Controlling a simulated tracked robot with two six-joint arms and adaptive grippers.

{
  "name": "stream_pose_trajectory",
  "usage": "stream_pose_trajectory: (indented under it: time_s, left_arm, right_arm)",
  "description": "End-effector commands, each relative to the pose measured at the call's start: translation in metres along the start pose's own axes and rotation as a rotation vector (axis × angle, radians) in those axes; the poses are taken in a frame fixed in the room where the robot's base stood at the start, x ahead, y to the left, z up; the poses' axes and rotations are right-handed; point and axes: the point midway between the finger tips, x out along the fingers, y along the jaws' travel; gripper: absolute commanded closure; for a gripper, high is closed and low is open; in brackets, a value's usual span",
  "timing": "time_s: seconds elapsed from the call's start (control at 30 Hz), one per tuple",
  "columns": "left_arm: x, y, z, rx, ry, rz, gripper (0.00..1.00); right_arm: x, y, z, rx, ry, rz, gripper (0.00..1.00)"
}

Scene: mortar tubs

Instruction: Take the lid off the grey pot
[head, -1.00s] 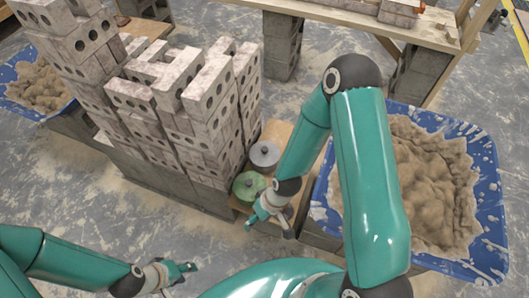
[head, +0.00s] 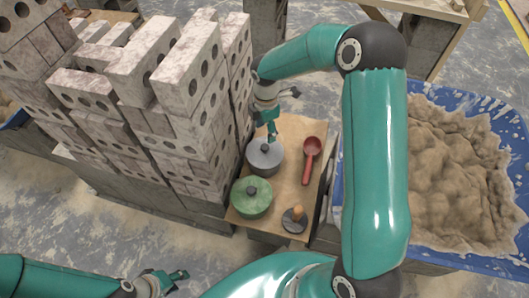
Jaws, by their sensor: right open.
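The grey pot (head: 265,170) stands on a wooden board, close beside the block stack, with its grey lid (head: 256,155) on. The lid has a dark knob in its middle. My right gripper (head: 284,112) is open at the far side of the grey pot, with one finger pointing down near the lid's far edge. I cannot tell whether that finger touches the lid. My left gripper (head: 178,282) appears open and empty at the bottom of the head view, well away from the pot.
A green lidded pot (head: 250,203) stands nearer on the wooden board (head: 285,185). Stacked blocks (head: 190,75) rise close at left. A blue mortar tub (head: 430,248) stands right.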

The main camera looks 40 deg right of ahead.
Motion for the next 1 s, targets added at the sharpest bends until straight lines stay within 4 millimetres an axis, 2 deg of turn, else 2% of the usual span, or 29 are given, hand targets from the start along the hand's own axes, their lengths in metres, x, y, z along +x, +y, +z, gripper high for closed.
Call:
stream_pose_trajectory:
  time_s: [0.03, 0.2, 0.53, 0.83, 1.0]
  left_arm:
    - [0.004, -0.002, 0.000, 0.000, 0.000, 0.000, 0.60]
    - [0.009, -0.003, 0.000, 0.000, 0.000, 0.000, 0.60]
    - [0.012, -0.004, 0.000, 0.000, 0.000, 0.000, 0.60]
    - [0.020, -0.007, 0.000, 0.000, 0.000, 0.000, 0.60]
    - [0.020, -0.007, 0.000, 0.000, 0.000, 0.000, 0.60]
  right_arm:
    - [0.015, -0.001, 0.000, 0.001, 0.000, -0.005, 0.41]
    - [0.043, 0.000, 0.000, 0.002, 0.000, -0.002, 0.41]
    - [0.064, 0.002, 0.000, 0.003, 0.001, -0.001, 0.41]
    - [0.104, 0.006, 0.001, 0.003, 0.001, -0.001, 0.41]
    - [0.108, 0.007, 0.001, 0.003, 0.001, 0.001, 0.41]
